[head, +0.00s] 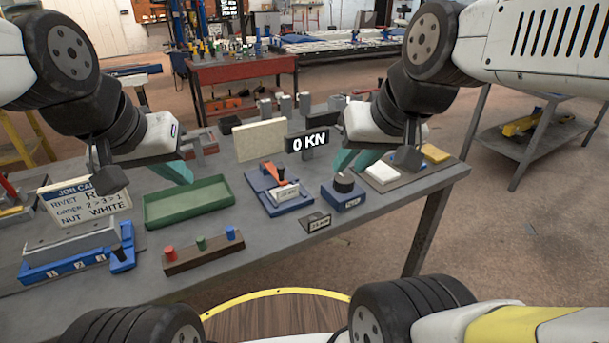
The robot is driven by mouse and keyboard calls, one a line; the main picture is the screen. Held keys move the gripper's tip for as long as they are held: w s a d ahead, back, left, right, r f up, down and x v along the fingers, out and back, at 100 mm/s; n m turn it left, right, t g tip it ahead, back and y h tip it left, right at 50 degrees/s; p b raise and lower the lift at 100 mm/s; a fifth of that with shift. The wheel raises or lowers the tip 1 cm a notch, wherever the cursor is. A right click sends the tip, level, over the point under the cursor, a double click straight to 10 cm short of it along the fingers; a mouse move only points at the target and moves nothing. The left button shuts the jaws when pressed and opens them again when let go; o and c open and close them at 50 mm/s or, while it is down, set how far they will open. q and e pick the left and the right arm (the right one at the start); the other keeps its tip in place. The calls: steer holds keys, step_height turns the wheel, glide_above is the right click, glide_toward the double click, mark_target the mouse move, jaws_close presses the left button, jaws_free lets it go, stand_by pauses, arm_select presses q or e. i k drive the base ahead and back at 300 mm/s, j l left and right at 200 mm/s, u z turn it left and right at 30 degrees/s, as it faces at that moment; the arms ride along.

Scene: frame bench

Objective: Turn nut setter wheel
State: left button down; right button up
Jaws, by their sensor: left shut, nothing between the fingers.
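A small blue box (351,201) with a label on its front stands at the right front of the bench. A round black wheel (344,183) sits on top of it; I take this to be the nut setter. My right gripper (355,162) hangs just above and behind the wheel, apart from it as far as I can see. Its two teal fingers look spread, with nothing seen between them. My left gripper (178,172) is shut and empty above the back edge of the green tray (187,207).
A display reading 0 KN (307,142) stands behind a blue press with an orange handle (278,190). A small card (317,223) lies in front. A rack of coloured pegs (203,253), a job card (86,204) and a numbered blue fixture (75,258) are at left.

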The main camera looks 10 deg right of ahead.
mark_target(344, 181)
steer(key=i+z, duration=0.1)
steer(key=z, duration=0.3)
steer(key=i+j+z, duration=0.1)
steer(key=z, duration=0.3)
